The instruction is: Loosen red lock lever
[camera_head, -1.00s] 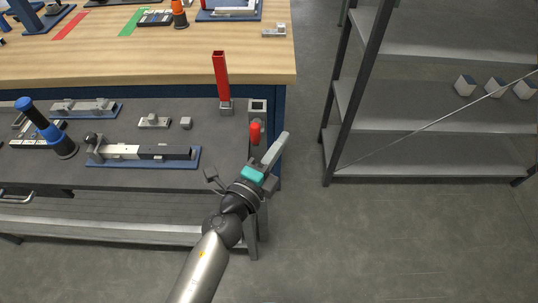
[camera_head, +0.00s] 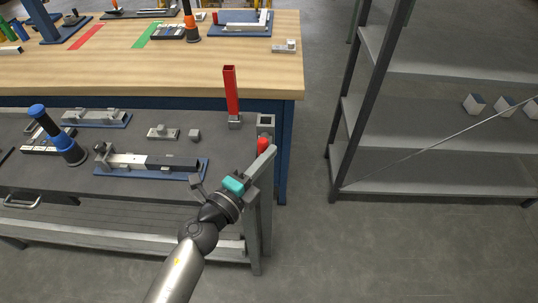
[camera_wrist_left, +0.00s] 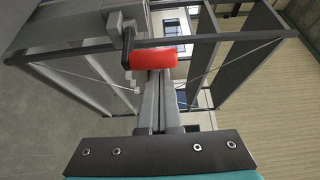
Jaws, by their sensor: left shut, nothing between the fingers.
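The red lock lever (camera_head: 263,144) is a short red handle at the grey upright post at the right end of the lower bench. In the left wrist view the red lever (camera_wrist_left: 153,58) lies crosswise on a dark bracket, just beyond the fingertips. My left gripper (camera_head: 270,151) is shut and empty, its fingers pointing up and right, partly overlapping the lever's lower end in the head view. The wrist view shows my left gripper (camera_wrist_left: 159,73) with its fingers together. I cannot tell whether the tips touch the lever. My right gripper is not in view.
A tall red square tube (camera_head: 231,90) stands left of the post. A blue-based fixture (camera_head: 150,164) and a blue-and-black cylinder (camera_head: 58,137) are on the lower bench. A metal shelf (camera_head: 430,165) stands to the right, with open floor between.

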